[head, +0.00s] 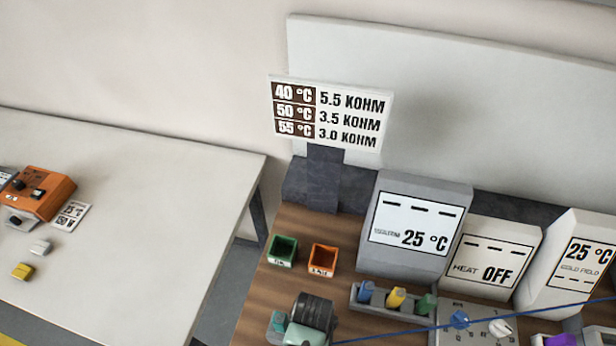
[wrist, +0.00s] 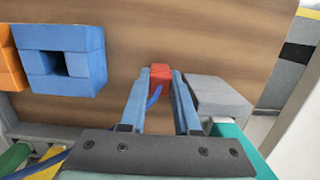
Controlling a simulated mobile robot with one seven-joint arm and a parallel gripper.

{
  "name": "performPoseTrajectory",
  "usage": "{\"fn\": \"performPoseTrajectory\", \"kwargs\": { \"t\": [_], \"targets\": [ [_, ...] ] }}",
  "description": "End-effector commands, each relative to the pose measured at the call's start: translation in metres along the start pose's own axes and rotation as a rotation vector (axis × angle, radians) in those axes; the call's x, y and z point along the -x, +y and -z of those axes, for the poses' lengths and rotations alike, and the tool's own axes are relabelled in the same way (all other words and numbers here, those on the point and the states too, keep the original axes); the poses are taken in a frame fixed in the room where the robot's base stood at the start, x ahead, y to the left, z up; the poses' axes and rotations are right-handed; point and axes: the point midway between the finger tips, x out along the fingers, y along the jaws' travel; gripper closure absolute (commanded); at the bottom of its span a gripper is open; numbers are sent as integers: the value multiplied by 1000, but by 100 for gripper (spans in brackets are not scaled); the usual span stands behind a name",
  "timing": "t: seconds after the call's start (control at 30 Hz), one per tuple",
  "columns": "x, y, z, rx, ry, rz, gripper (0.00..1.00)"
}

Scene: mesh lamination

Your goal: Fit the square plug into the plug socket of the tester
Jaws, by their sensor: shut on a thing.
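In the wrist view my gripper (wrist: 160,76) points at the wood-brown bench, its two blue fingers shut on a small red block (wrist: 160,70). A blue cable (wrist: 153,97) runs from this block, which appears to be the square plug. A blue block with a square hole (wrist: 60,58) stands left of the fingers, apart from the plug; I cannot tell whether it is the tester's plug socket. In the head view, a dark ribbed part with teal pieces is at the bottom, and the fingers and plug are not distinguishable there.
A grey block (wrist: 218,95) stands close right of the fingers. Green (head: 282,251) and orange (head: 323,259) bins sit on the bench. Display boxes read 25 °C (head: 418,222) and HEAT OFF (head: 490,258). A grey rack (head: 385,312) holds coloured pieces. The blue cable (head: 560,307) stretches right.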

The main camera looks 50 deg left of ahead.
Motion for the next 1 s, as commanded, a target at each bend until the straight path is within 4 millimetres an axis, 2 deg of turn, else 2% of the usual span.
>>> {"fn": "performPoseTrajectory", "kwargs": {
  "t": [0.17,0.2,0.27,0.53,0.67,0.77,1.0],
  "targets": [
    [-4,0,0,0,-1,0,100],
    [-3,0,0,0,-1,0,64],
    [-3,0,0,0,-1,0,57],
    [-2,0,0,0,-1,0,57],
    [5,0,0,0,1,0,57],
    [18,0,1,0,2,0,57],
    [69,0,2,0,5,0,57]
  ]
}}
